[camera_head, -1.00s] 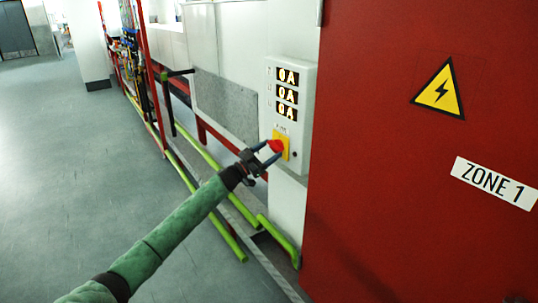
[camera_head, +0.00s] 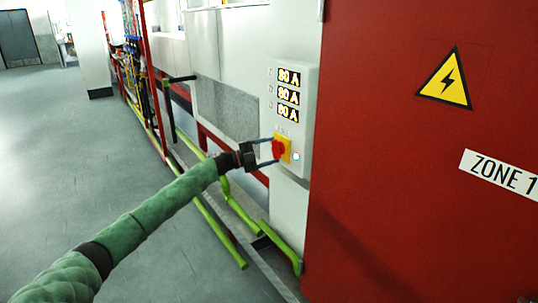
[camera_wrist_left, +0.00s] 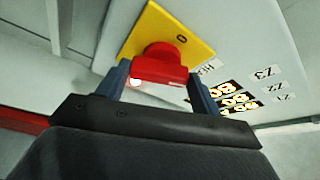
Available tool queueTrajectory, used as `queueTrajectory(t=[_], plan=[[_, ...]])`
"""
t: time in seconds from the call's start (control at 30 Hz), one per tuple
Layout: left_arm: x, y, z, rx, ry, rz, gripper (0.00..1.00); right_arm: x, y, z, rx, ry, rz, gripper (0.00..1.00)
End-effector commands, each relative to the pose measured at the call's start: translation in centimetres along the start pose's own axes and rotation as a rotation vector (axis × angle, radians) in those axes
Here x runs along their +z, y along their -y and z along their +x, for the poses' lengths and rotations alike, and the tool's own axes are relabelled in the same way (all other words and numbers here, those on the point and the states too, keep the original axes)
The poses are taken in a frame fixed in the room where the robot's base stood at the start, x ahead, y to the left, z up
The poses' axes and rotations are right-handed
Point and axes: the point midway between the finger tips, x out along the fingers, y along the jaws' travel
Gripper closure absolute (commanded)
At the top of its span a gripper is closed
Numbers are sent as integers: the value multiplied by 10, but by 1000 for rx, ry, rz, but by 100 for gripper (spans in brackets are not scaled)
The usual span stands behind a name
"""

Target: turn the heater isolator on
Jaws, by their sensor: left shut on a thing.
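The heater isolator is a red rotary knob (camera_head: 279,149) on a yellow plate (camera_head: 287,143), low on a pale grey panel box (camera_head: 301,110). My left gripper (camera_head: 273,150) has its two fingers around the knob, one on each side, and is shut on it. In the left wrist view, the red knob (camera_wrist_left: 160,66) sits between the fingers, and the yellow plate (camera_wrist_left: 188,30) shows a "0" mark. The three displays (camera_head: 288,96) on the box read 80 A, and a small round lamp (camera_head: 296,157) glows white. My right gripper is not in view.
A red cabinet door (camera_head: 400,190) with a warning triangle and a ZONE 1 sign stands just right of the box. Green pipes (camera_head: 240,208) and a red frame (camera_head: 150,90) run along the wall at left. The grey floor (camera_head: 70,150) is open.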

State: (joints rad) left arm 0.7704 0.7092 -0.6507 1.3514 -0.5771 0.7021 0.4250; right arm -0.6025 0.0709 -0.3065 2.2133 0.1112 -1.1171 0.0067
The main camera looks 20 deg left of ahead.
Motion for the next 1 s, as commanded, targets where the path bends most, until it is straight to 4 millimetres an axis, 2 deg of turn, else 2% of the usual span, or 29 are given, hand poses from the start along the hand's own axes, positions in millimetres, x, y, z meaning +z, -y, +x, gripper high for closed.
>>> queueTrajectory(t=[0.2, 0.5, 1.0], plan=[[0, 2, 0, 71, -1, 168, 57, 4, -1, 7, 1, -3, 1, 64], [-1, 2, 0, 136, -1, 323, 57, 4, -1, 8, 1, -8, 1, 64], [-1, 1, 0, 165, -2, 389, 57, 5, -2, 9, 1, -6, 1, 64]])
